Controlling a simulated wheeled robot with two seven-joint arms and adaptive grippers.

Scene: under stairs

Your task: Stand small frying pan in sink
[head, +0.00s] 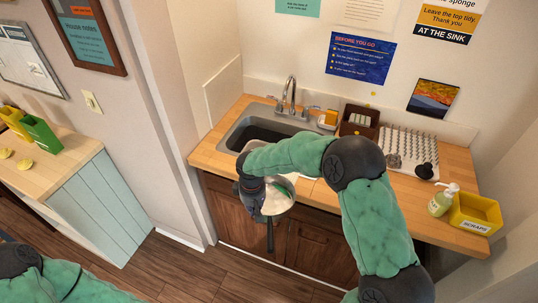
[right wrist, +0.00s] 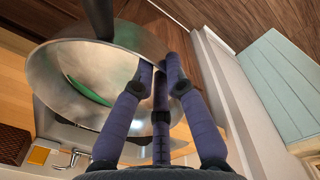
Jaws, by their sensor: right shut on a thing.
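The small frying pan (head: 279,199) is metal with a dark handle (head: 270,236) that points down toward the floor in the head view. My right gripper (head: 264,192) is shut on the pan's rim and holds it in front of the counter edge, short of the sink. In the right wrist view, the pan (right wrist: 60,72) is tilted beside my fingers (right wrist: 163,75), and a green streak shows inside it; I cannot tell if this is a reflection. The sink (head: 238,128) is a grey basin with a faucet (head: 290,92) behind it. My left gripper is out of view.
Right of the sink are a brown caddy (head: 359,121), a white peg rack (head: 405,143), a soap bottle (head: 441,200) and a yellow scraps bin (head: 475,213). A wall edge (head: 165,120) stands left of the sink. Wooden cabinets (head: 311,246) are below.

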